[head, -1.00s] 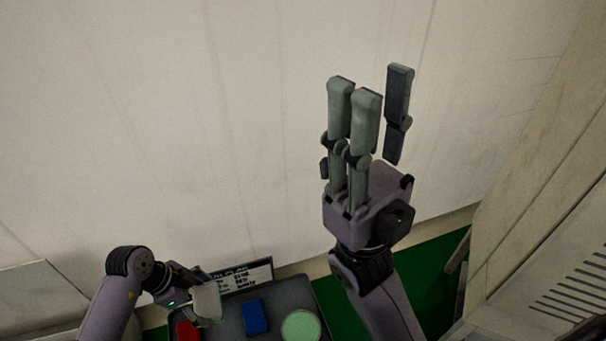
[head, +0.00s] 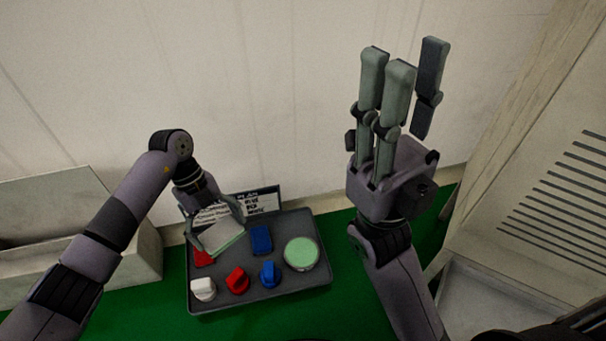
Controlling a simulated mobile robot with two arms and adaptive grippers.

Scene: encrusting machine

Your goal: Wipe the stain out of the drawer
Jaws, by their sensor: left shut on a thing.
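My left gripper (head: 216,227) is shut on a pale block with a greenish lower edge (head: 224,238), perhaps a sponge, over the back left of a dark grey tray (head: 325,270). Whether the block touches the tray is unclear. My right gripper (head: 408,62) points upward in front of the wall, its fingers apart and empty. No drawer can be made out for certain, and no stain shows.
The tray holds red, blue and white pieces and a round green-topped item (head: 301,253). A small sign (head: 262,202) stands behind it. A grey box-like unit (head: 70,215) is at left, a slotted cabinet (head: 560,190) at right.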

